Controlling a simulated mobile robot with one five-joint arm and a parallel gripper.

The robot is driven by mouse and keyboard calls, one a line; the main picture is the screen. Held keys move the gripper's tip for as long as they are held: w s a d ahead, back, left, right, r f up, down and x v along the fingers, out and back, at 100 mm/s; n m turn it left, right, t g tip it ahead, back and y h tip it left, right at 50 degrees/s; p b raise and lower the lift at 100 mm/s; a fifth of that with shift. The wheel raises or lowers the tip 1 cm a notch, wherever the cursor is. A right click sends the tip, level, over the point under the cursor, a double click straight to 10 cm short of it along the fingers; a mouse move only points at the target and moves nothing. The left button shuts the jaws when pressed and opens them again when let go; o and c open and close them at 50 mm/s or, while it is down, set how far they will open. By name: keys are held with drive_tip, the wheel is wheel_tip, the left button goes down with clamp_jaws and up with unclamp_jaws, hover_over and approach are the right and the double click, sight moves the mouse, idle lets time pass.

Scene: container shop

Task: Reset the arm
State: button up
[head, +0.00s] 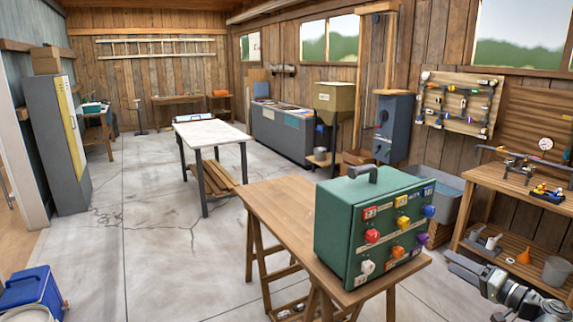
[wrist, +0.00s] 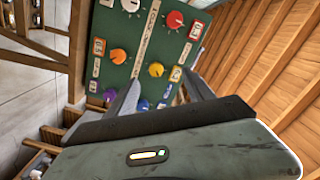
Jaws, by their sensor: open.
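My gripper (head: 452,268) is at the lower right of the head view, to the right of the green box (head: 335,222) and apart from it. The box stands on a wooden trestle table and has a dark handle on top. Its front has red (head: 372,236), yellow (head: 403,222), blue (head: 430,211), white (head: 367,267), orange (head: 397,251) and purple (head: 421,239) knobs. In the wrist view, my open gripper (wrist: 162,90) faces this panel (wrist: 135,38), which looks rotated. Nothing shows between the fingers but the panel beyond; the blue knob (wrist: 142,105) is partly hidden.
The trestle table (head: 268,210) is close ahead. A wooden workbench (head: 520,185) with tools and a bucket stands at the right, near my arm. A blue cooler (head: 30,288) is at the lower left. The concrete floor at left is mostly clear.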

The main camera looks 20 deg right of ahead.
drive_tip(key=w+a+f+n+g+y+p, duration=0.1)
drive_tip(key=w+a+f+g, duration=0.25)
drive_tip(key=a, duration=0.35)
drive_tip(key=w+a+f+n+g+y+p, duration=0.1)
drive_tip(key=w+a+f+g, duration=0.2)
drive_tip(key=a, duration=0.4)
drive_tip(key=w+a+f+n+g+y+p, duration=0.1)
drive_tip(key=w+a+f+g, duration=0.15)
drive_tip(key=w+a, duration=0.35)
drive_tip(key=s+a+f+n+g+h+p, duration=0.1)
drive_tip(key=a+f+g+h, duration=0.1)
drive_tip(key=a, duration=0.7)
drive_tip(key=s+a+f+n+g+h+p, duration=0.1)
drive_tip(key=a+f+n+g+h, duration=0.1)
drive_tip(key=a, duration=0.7)
drive_tip(key=s+a+f+n+g+h+p, duration=0.1)
drive_tip(key=a+f+n+g+h+p, duration=0.1)
drive_tip(key=a, duration=0.7)
drive_tip(key=shift+s+a+f+g+h, duration=0.2)
drive_tip(key=shift+f+g+h, duration=0.45)
drive_tip(key=shift+g+h, duration=0.4)
drive_tip(key=shift+d, duration=0.1)
